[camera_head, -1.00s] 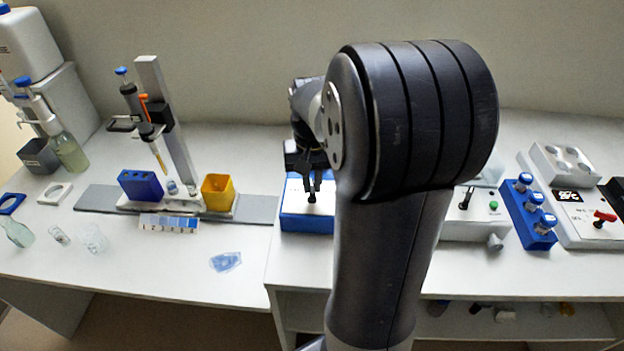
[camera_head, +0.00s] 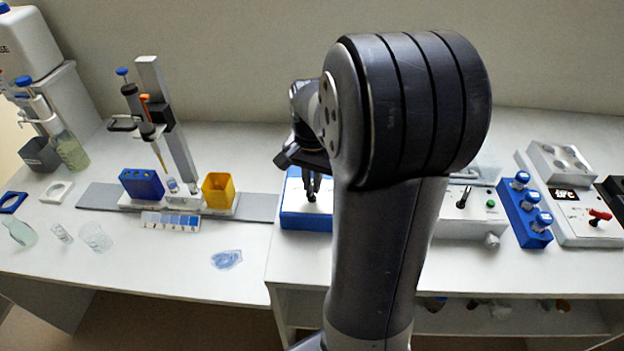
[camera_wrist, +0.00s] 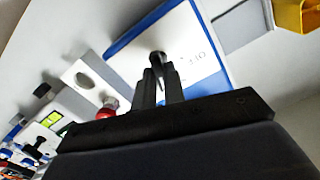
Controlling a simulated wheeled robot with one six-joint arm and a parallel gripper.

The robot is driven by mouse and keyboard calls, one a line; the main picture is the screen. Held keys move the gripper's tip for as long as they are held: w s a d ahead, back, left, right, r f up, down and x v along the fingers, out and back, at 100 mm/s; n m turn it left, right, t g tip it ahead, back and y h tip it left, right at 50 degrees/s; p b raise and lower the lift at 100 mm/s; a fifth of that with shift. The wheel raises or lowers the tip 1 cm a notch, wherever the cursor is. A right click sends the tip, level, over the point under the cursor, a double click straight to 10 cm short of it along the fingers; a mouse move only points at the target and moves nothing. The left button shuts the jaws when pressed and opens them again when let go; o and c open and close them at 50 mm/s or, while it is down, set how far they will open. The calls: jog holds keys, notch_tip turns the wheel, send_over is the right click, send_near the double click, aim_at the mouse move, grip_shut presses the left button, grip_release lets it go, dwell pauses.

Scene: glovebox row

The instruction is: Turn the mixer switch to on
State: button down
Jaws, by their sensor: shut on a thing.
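The mixer is a low box with a white top and blue sides (camera_head: 305,222), in the middle of the bench. Its white top face also shows in the wrist view (camera_wrist: 200,75), with small dark marks beside the switch. The switch is a small dark lever (camera_wrist: 157,56) standing on that face. My gripper (camera_head: 312,187) is over the mixer, pointing down, with its fingers closed around the switch. The wrist view shows both fingertips (camera_wrist: 160,70) at the switch and hides its lower part. I cannot tell the switch's exact setting.
My arm covers the bench right of the mixer. A yellow bin (camera_head: 218,191) and a blue box (camera_head: 142,185) stand to the left by a pipette stand. To the right are a white box with a black lever (camera_head: 463,198) and a blue vial rack (camera_head: 523,214).

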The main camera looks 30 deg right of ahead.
jog(key=c, duration=1.5)
grip_release()
notch_tip(320, 180, up, 11)
jog(key=shift+f, duration=0.1)
notch_tip(320, 180, down, 11)
jog(key=shift+r, duration=0.15)
jog(key=shift+n, duration=0.3)
